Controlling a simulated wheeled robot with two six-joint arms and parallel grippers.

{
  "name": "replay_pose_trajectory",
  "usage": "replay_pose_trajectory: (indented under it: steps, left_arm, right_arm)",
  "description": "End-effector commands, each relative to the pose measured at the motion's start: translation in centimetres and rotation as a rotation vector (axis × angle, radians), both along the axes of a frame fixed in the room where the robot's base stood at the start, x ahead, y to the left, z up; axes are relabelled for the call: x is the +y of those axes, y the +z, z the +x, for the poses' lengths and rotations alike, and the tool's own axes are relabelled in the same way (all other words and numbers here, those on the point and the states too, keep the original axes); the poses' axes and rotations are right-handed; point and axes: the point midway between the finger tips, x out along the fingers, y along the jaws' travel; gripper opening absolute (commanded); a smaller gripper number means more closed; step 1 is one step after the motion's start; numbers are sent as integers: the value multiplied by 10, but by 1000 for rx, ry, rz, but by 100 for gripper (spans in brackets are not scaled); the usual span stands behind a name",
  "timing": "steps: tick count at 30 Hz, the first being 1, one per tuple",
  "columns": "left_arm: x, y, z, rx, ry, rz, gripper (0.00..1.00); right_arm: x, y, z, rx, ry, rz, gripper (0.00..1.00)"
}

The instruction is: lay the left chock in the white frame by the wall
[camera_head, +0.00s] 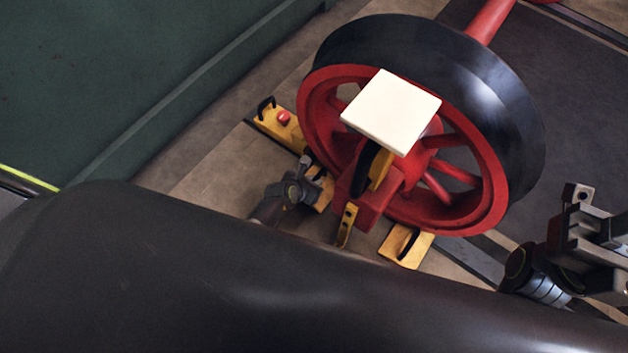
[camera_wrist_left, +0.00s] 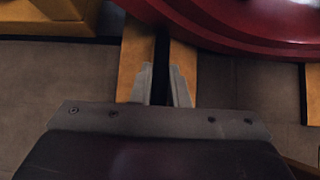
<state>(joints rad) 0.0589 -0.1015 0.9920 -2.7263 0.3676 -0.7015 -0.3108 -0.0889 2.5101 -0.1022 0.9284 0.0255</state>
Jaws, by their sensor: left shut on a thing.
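The left chock (camera_head: 321,190) is a yellow piece beside the lower left of the red wheel. My left gripper (camera_head: 308,172) is at it, just left of the wheel's rim. In the left wrist view the fingers (camera_wrist_left: 164,86) are shut on the yellow chock (camera_wrist_left: 134,58), which has a dark gap along its middle. I cannot tell whether it is clear of the floor. My right gripper (camera_head: 592,222) is at the right edge, partly cut off, with its fingers unclear. I see no white frame.
The red wheel (camera_head: 482,213) with a black tyre stands close by; its rim (camera_wrist_left: 235,28) crosses the wrist view. A cream square plate (camera_head: 392,110) is in front of it. Another yellow chock (camera_head: 406,246) and a yellow block with a red button (camera_head: 277,124) are near. A green wall (camera_head: 120,80) rises left.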

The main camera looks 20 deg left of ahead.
Motion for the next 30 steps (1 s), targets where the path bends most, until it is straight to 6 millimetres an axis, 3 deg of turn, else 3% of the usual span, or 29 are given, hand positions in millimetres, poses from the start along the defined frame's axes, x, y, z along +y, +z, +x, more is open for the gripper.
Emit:
replay_pose_trajectory:
  steps: [30]
  left_arm:
    - [40,5,16,-4,1,1,0]
  right_arm:
    - [0,-2,0,0,0,-1,36]
